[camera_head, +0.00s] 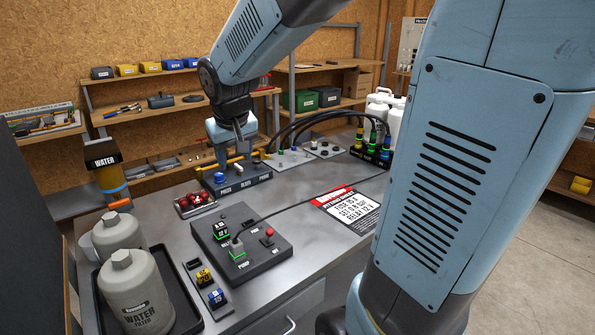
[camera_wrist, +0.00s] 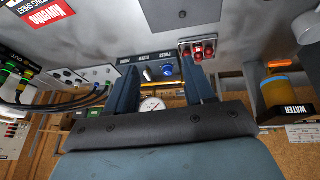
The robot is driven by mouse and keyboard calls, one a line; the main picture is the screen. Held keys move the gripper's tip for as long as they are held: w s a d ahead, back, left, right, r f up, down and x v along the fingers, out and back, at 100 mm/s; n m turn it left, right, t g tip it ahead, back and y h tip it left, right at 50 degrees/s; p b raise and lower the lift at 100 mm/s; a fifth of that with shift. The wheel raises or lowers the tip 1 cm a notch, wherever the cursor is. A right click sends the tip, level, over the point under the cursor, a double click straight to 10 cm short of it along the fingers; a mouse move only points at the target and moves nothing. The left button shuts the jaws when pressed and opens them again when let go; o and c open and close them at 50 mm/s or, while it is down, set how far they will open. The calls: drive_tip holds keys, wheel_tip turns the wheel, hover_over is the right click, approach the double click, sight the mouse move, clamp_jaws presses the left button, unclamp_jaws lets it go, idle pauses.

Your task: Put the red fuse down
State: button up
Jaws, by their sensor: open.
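Several small red pieces (camera_head: 196,199) sit close together in a small dark tray (camera_head: 181,212) on the bench. They also show in the wrist view (camera_wrist: 203,50), beyond the right finger. I cannot tell which of them is the red fuse, or whether all are fuses. My gripper (camera_head: 222,160) is above the back of the bench, near the panel with the blue knob. In the wrist view its two fingers (camera_wrist: 163,82) stand apart with nothing held between them. In the head view the fingertips are small and partly unclear.
A black strip with yellow (camera_head: 203,277) and blue (camera_head: 216,297) pieces lies in front, beside a black control box (camera_head: 262,256). Grey water filter canisters (camera_head: 137,291) stand left. Hoses arch at the back right. Bare bench lies around the printed sheet (camera_head: 350,209).

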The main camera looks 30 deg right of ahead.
drive_tip(key=s+d+r, duration=0.1)
drive_tip(key=s+d, duration=0.2)
drive_tip(key=s, duration=0.6)
drive_tip(key=s+d+r+m, duration=0.1)
drive_tip(key=s+d+r, duration=0.1)
drive_tip(key=s, duration=0.8)
drive_tip(key=shift+s+d+t+y, duration=0.15)
drive_tip(key=shift+d+t+y, duration=0.2)
drive_tip(key=shift+d, duration=0.35)
